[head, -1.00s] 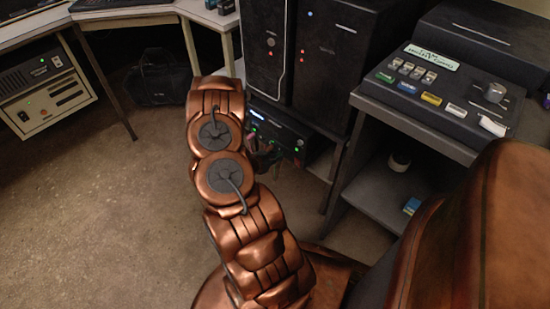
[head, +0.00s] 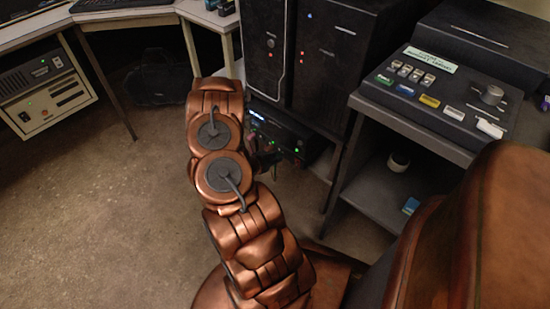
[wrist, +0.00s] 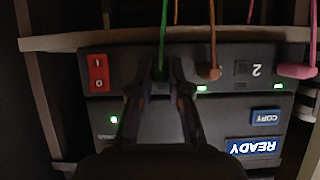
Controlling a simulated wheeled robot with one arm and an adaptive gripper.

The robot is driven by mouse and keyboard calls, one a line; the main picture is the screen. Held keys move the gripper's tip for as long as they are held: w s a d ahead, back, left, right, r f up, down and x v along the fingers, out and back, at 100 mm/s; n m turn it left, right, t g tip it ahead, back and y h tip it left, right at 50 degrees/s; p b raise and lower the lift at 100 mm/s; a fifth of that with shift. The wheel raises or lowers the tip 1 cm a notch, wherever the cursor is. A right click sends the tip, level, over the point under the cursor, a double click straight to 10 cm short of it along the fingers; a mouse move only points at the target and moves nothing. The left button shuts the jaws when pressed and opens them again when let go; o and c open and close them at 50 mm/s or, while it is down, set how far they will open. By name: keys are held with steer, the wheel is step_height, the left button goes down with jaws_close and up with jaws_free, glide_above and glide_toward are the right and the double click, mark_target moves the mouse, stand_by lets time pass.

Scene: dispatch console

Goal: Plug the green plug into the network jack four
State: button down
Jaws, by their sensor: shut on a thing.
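In the wrist view my gripper (wrist: 160,78) is shut on the green plug (wrist: 161,74), whose green cable (wrist: 164,30) runs up between the fingers. The plug is at the front of the black network box (wrist: 222,115), which appears upside down. It lines up with the jack position left of the brown plug (wrist: 208,72). The fingers hide that jack and most of the plug, so I cannot tell whether it is seated. An empty jack (wrist: 241,69) marked 2 is right of the brown plug. In the head view my arm mostly hides my gripper (head: 266,158) near the box (head: 290,140).
A pink plug (wrist: 297,71) sits at the box's right end, and a red power switch (wrist: 98,72) at its left. Other cables hang close by. In the head view dark cabinets (head: 330,50) stand above the box, and a console shelf (head: 385,195) is to the right.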

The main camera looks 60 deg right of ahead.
steer(key=shift+d+p, duration=0.3)
stand_by(0.5)
steer(key=c, duration=1)
jaws_free()
steer(key=shift+a, duration=0.15)
